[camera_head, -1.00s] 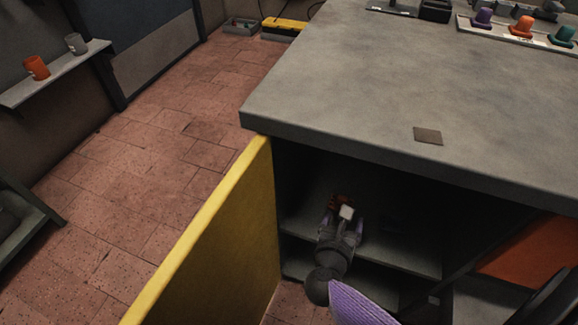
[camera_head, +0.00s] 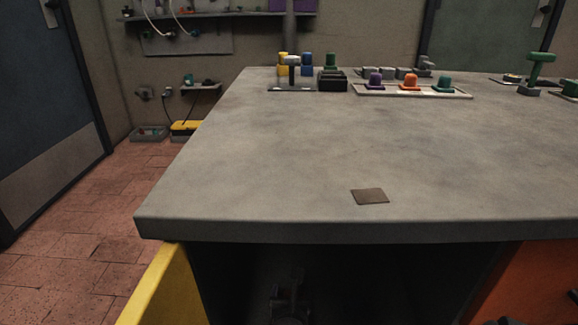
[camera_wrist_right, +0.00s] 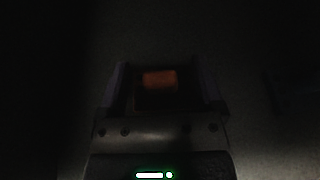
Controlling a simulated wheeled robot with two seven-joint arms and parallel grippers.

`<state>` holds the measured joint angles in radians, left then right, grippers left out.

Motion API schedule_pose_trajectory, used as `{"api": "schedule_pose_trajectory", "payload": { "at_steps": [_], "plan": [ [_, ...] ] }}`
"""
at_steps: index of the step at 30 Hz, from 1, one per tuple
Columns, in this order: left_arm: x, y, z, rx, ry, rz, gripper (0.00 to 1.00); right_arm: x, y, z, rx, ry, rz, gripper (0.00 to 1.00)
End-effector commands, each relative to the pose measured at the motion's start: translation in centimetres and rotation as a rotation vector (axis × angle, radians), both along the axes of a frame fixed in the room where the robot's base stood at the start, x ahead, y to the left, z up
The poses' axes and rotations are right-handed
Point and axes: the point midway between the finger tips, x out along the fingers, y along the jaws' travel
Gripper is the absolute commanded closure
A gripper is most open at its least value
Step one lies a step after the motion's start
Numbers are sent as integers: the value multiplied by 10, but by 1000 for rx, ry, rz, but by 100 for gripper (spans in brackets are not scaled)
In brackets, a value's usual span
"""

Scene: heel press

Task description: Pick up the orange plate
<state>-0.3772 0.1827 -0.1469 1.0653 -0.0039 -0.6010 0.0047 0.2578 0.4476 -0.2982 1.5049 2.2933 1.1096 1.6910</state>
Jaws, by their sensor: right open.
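A small orange piece (camera_wrist_right: 160,79), which may be the orange plate, shows dimly in the right wrist view. It lies between the two fingers of my right gripper (camera_wrist_right: 164,82), with dark gaps at its sides. My right gripper is open. In the head view the right gripper (camera_head: 290,292) is a dim shape inside the dark cabinet under the worktop, and the orange piece cannot be made out there. Whether the fingers touch it is too dark to tell. My left gripper is in neither view.
The grey worktop (camera_head: 300,150) overhangs the cabinet. A yellow door (camera_head: 158,290) stands open at left, and an orange panel (camera_head: 535,285) is at right. A small brown square (camera_head: 369,196) lies on the top. A tray (camera_head: 425,92) with coloured knobs stands at the back.

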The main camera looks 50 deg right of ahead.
Motion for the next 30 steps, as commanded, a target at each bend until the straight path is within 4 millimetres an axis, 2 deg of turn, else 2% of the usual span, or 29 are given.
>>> {"api": "schedule_pose_trajectory", "payload": {
  "at_steps": [6,18,30],
  "plan": [
    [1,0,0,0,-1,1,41,0,0,0,0,0,0,15],
    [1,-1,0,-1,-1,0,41,0,0,0,0,0,0,99],
    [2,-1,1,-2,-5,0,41,0,0,2,0,0,0,100]
  ]
}}
